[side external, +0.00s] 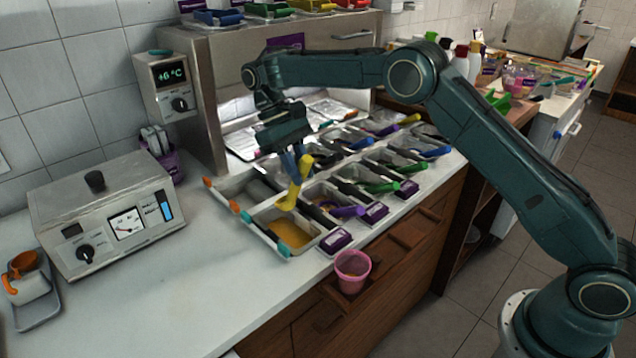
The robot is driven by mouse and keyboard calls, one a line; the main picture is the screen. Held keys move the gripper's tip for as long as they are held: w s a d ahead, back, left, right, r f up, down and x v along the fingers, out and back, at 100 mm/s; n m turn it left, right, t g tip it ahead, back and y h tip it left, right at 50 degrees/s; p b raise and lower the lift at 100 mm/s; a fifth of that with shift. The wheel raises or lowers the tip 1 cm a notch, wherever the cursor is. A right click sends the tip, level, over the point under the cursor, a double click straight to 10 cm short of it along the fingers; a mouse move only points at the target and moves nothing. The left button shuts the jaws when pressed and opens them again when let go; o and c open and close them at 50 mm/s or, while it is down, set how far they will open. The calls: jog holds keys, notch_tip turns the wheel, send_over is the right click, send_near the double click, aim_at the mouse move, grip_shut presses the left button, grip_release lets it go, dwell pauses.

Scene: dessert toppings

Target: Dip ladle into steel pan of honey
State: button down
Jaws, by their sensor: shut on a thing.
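My gripper (297,158) is shut on a yellow ladle (294,190) and points down over the pans at the front of the counter. The ladle hangs steeply with its bowl end lowest. The bowl end appears over the back part of the steel pan (262,226) of amber honey (291,235). I cannot tell whether it touches the honey. The pan is the nearest of the set, with teal ends on its left edge.
Several steel pans with coloured-handled utensils and purple labels stand close by to the right. A pink cup (352,271) sits near the counter's front edge. A dial box (103,215) and a white mug (28,279) stand left. The counter between is clear.

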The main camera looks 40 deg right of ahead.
aim_at(287, 202)
jog(key=shift+w+a+r+g, duration=0.15)
jog(key=shift+a+g, duration=0.15)
jog(key=shift+a, duration=0.25)
jog(key=shift+f, duration=0.2)
jog(key=shift+w+a+f, duration=0.1)
jog(key=shift+w+f, duration=0.3)
jog(key=shift+f, duration=1.1)
jog(key=shift+w+a+f, duration=0.1)
jog(key=shift+w+f, duration=0.3)
jog(key=shift+f, duration=1.05)
jog(key=shift+w+a+f, duration=0.1)
jog(key=shift+w+f, duration=0.3)
jog(key=shift+f, duration=1.1)
jog(key=shift+s+a+f, duration=0.1)
jog(key=shift+s+f, duration=0.05)
jog(key=shift+s, duration=0.05)
jog(key=shift+t, duration=0.4)
